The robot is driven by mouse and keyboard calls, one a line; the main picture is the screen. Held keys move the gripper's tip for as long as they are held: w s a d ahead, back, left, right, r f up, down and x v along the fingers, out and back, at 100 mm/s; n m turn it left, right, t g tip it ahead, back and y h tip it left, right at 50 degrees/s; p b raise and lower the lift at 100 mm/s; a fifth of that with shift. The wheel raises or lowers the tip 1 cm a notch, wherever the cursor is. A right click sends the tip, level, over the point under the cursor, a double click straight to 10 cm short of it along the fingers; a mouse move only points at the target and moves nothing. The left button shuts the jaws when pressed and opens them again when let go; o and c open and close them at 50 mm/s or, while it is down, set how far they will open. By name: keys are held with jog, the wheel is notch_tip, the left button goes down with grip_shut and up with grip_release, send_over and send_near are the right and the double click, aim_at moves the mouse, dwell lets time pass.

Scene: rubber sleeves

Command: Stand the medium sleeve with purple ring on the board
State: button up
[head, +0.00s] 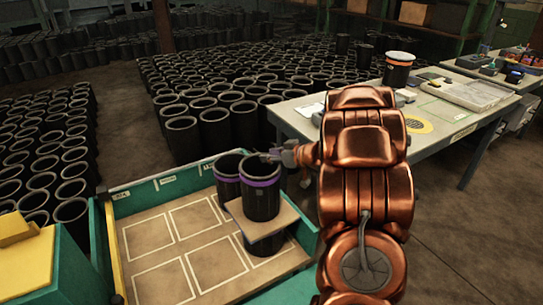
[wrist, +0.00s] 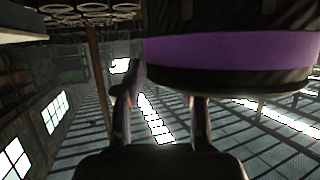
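A black sleeve with a purple ring (head: 260,190) stands upright on the small tan board (head: 284,218), over another dark sleeve (head: 266,246). A second purple-ringed sleeve (head: 227,185) stands directly to its left, partly hidden behind it. My gripper (head: 275,156) is at the far right of the front sleeve's rim. In the wrist view, the purple-ringed sleeve (wrist: 235,52) fills the upper right. My gripper (wrist: 162,105) shows two spread fingers with a gap between them. The right finger's tip is hidden behind the sleeve's edge. I cannot tell whether the fingers touch it.
The teal-sided crate (head: 172,190) has a tan floor with white outlined rectangles, bare on the left. A grey workbench (head: 300,122) behind it on the right carries an orange-banded sleeve (head: 398,68) and a tray (head: 468,94). Many black sleeves (head: 215,130) crowd the floor behind.

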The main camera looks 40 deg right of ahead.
jog(key=shift+r, duration=0.15)
jog(key=r+v, duration=0.1)
jog(key=v, duration=1.1)
jog(key=w+d+r+m+g+h, duration=0.2)
jog(key=w+d+r+m+h, duration=0.15)
jog(key=r+h, duration=0.55)
jog(key=s+a+f+g+y, duration=0.1)
jog(key=s+a+f+g, duration=0.3)
jog(key=s+a, duration=0.7)
jog(key=s+a+f+g+y, duration=0.2)
jog(key=s+a+f+g, duration=0.2)
jog(key=s+a, duration=0.6)
jog(key=s+a+f+g+y, duration=0.2)
jog(key=s+a+f+g, duration=0.2)
jog(key=s+a, duration=0.7)
jog(key=shift+s+a, duration=0.35)
jog(key=shift+a, duration=0.65)
